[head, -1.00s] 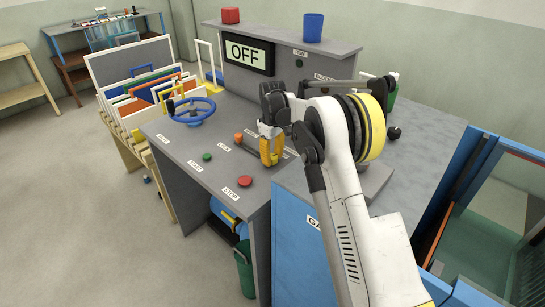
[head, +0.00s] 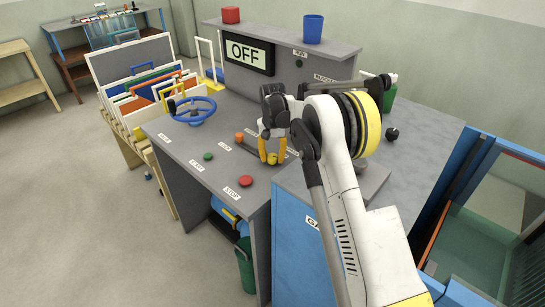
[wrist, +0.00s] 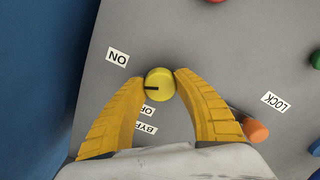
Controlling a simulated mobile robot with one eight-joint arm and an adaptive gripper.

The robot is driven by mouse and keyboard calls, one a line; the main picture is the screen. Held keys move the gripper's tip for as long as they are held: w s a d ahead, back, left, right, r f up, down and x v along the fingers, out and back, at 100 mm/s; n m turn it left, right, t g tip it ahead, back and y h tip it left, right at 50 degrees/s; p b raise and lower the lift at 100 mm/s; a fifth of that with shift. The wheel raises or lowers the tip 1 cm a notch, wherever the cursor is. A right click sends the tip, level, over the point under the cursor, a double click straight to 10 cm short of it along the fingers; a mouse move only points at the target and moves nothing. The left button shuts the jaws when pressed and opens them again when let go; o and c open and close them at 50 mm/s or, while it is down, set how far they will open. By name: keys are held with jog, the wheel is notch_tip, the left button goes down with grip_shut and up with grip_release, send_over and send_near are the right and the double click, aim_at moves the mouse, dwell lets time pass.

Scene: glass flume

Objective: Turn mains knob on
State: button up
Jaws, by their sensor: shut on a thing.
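The yellow round knob (wrist: 160,84) with a black pointer line sits on the grey panel in the wrist view. Its pointer faces left, between the ON label (wrist: 117,58) and the partly covered OFF label (wrist: 147,110). My gripper (wrist: 160,82) has its two orange-yellow fingers on either side of the knob, with the tips against it. In the head view my gripper (head: 272,157) points down onto the knob (head: 272,158) on the desk top.
An orange knob (wrist: 255,130) is close by my right finger, near the LOCK label (wrist: 275,101). The green button (head: 208,156), red button (head: 245,181) and blue handwheel (head: 194,110) are on the same desk, left of my gripper.

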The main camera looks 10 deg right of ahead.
aim_at(272, 156)
jog(key=shift+m, duration=2.3)
jog(key=o, duration=1.2)
jog(key=shift+c, duration=0.2)
notch_tip(272, 156, up, 12)
